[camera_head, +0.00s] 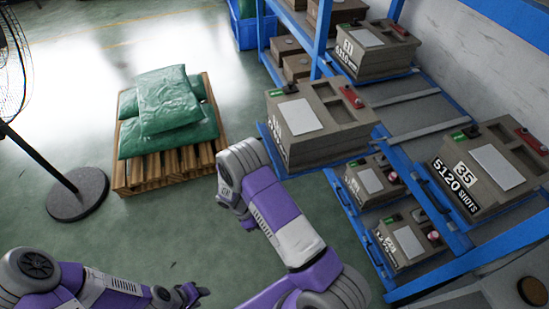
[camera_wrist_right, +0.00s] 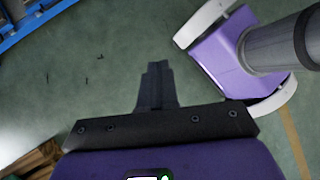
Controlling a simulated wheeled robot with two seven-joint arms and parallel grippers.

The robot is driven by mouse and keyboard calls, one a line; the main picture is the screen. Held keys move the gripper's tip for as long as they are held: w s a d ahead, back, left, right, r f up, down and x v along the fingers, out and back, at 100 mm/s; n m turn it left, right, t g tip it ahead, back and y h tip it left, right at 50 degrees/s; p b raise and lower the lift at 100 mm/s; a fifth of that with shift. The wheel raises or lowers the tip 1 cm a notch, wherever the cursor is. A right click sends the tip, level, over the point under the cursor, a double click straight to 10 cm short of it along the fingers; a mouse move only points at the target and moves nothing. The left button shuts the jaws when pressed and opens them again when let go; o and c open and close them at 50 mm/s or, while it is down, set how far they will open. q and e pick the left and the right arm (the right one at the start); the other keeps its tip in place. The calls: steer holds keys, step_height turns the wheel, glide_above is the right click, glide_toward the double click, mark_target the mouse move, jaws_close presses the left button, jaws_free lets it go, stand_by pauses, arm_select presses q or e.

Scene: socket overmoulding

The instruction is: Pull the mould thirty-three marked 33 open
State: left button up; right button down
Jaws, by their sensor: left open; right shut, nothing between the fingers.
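A large grey-brown mould (camera_head: 320,150) with a white plate, a green tag and a red part on top stands on a blue-edged tray at the rack's left side. The number on its side is slanted and I cannot read it surely; the moulds beside it look marked 31 (camera_head: 374,62) and 35 (camera_head: 512,192). My left gripper (camera_head: 196,292) is open and empty over the floor, well left of the moulds. My right gripper (camera_wrist_right: 157,68) is shut and empty above bare floor in the right wrist view; I cannot make it out in the head view.
The blue rack (camera_head: 447,243) fills the right side, with smaller moulds (camera_head: 368,182) on a lower level. A pallet (camera_head: 160,173) with green sacks (camera_head: 170,108) stands left of my right arm. A fan stand (camera_head: 78,195) is at far left. Floor between is clear.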

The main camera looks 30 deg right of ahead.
steer(key=w+d+r+n+h+b, duration=0.2)
steer(key=w+d+r+n+h, duration=0.1)
steer(key=w+r+h, duration=0.4)
steer(key=t+h+b, duration=0.1)
steer(key=h+b, duration=0.1)
steer(key=h, duration=0.4)
glide_toward(284, 150)
steer(key=shift+n, duration=0.4)
steer(key=x, duration=0.2)
steer(key=b+x, duration=0.1)
steer(key=x, duration=0.1)
steer(key=b+x, duration=0.1)
steer(key=x, duration=0.2)
steer(key=shift+w+f, duration=0.15)
steer(key=shift+f, duration=0.2)
arm_select(q)
step_height(284, 150, down, 7)
steer(key=shift+r, duration=0.15)
steer(key=shift+w+r, duration=0.1)
steer(key=shift+r, duration=0.05)
